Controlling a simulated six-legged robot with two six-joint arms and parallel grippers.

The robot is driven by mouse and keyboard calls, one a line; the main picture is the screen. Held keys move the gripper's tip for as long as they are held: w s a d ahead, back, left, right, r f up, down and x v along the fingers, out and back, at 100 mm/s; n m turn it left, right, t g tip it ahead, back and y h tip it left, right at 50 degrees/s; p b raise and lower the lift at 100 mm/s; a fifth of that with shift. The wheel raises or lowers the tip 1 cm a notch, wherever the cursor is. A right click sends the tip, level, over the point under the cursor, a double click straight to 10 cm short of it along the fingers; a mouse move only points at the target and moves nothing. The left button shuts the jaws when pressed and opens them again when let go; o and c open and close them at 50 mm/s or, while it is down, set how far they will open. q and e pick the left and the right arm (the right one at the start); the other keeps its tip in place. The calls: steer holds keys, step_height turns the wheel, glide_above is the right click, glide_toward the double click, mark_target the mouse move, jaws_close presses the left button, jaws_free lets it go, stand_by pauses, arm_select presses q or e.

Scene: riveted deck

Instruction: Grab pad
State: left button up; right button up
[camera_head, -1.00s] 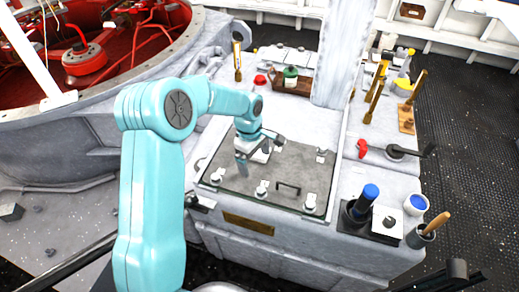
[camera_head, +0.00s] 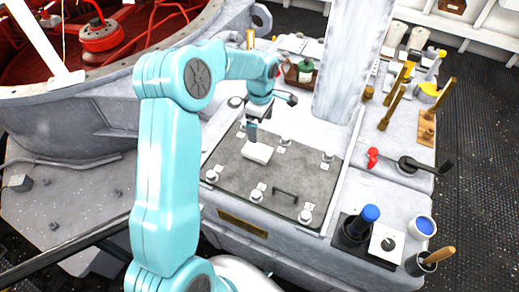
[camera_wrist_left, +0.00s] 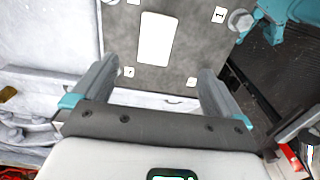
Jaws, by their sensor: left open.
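A flat white pad (camera_head: 258,153) lies on the dark grey plate (camera_head: 236,181) on top of the pale console. My left gripper (camera_head: 252,132) is just behind and above the pad, pointing down. In the left wrist view its two fingers (camera_wrist_left: 154,84) are wide apart with nothing between them. The pad (camera_wrist_left: 155,38) shows there as a white rectangle beyond the fingertips, apart from them. My right gripper is not in view.
Round clamps and a black handle (camera_head: 286,192) stand on the plate. A white post (camera_head: 345,70) rises behind it. A blue-topped cylinder (camera_head: 369,215), a cup with a brush (camera_head: 422,262) and a red-knobbed lever (camera_head: 373,157) are to the right.

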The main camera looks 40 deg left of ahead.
arm_select(q)
glide_above(258, 150)
steer(key=d, duration=0.1)
step_height(258, 150, down, 8)
steer(key=shift+d+r+p, duration=0.15)
steer(key=shift+r+p, duration=0.1)
steer(key=shift+p, duration=0.2)
steer(key=shift+s+f, duration=0.25)
steer(key=shift+f, duration=0.2)
steer(key=f, duration=0.1)
steer(key=f+p, duration=0.1)
steer(key=a+f+p, duration=0.1)
steer(key=f, duration=0.1)
steer(key=shift+w, duration=0.35)
steer(key=shift+f, duration=0.4)
steer(key=shift+s+f, duration=0.15)
steer(key=c, duration=0.9)
steer(key=shift+c, duration=1.1)
